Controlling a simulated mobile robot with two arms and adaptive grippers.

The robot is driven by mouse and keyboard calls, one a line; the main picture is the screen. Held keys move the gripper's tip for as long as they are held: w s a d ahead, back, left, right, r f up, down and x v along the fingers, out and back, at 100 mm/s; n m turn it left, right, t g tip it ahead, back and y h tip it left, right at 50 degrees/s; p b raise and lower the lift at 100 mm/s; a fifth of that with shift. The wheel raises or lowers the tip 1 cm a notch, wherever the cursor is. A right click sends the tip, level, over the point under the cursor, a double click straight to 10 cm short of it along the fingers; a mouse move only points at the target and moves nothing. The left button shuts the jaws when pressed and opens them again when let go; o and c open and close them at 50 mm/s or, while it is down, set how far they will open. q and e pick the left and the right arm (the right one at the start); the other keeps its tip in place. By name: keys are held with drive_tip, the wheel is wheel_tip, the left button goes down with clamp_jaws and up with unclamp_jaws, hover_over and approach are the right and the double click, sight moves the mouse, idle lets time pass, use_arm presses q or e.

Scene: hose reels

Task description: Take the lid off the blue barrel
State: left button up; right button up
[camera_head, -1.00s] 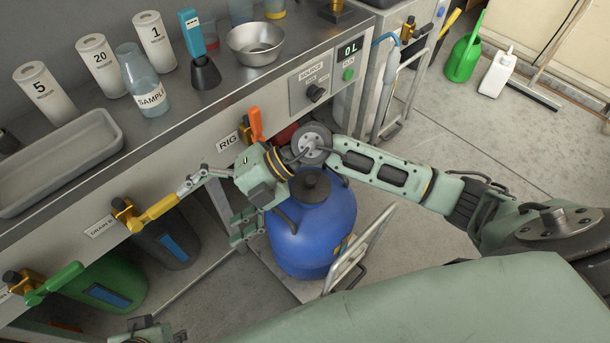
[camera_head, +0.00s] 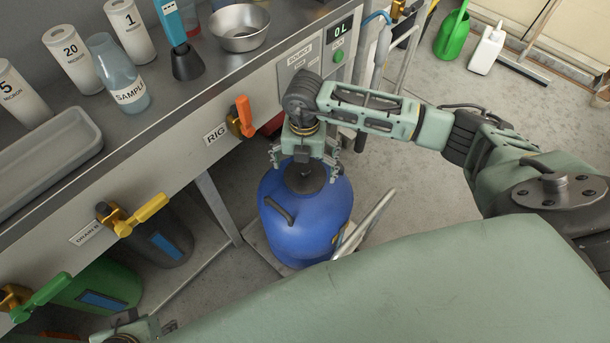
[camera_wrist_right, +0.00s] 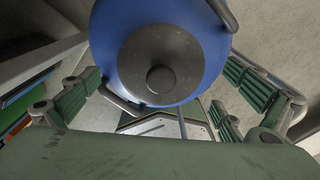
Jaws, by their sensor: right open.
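In the wrist view the green fingers (camera_wrist_right: 160,97) are wide apart, left and right. Part of my left gripper (camera_head: 135,328) shows at the bottom left edge; its jaws are unclear.
The bench front with an orange valve handle (camera_head: 244,116) is close left of my right gripper. A metal trolley frame (camera_head: 368,222) rises right of the barrel. A yellow valve handle (camera_head: 150,208) and dark bin (camera_head: 165,243) are further left.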

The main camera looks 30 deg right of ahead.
wheel_tip(320, 180, down, 2)
drive_tip(key=shift+f, duration=0.1)
drive_tip(key=shift+c, duration=0.5)
drive_tip(key=c, duration=1)
